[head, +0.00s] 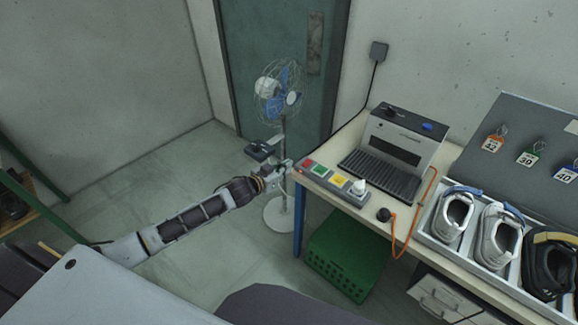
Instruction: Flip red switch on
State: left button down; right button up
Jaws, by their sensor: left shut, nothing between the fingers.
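The red switch (308,163) is at the left end of a grey switch strip (328,187) on the table's near left edge. A green switch (319,170) and a yellow switch (339,181) follow it to the right, then a white plug (358,186). Whether the red switch is on or off is too small to tell. My left gripper (287,166) is shut and empty, just left of the strip's red end. I cannot tell whether it touches the strip. My right gripper is out of view.
A fan (281,90) stands on the floor behind my left gripper. A grey machine (396,150) and a tray of shoes (427,237) stand on the table (400,235). An orange cable (427,190) runs over the tabletop. A green crate (345,262) sits below.

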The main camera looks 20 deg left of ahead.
pick_arm(q)
jog(key=shift+s+a, duration=0.15)
jog(key=shift+s, duration=0.25)
jog(key=shift+r, duration=0.1)
dwell(0.5)
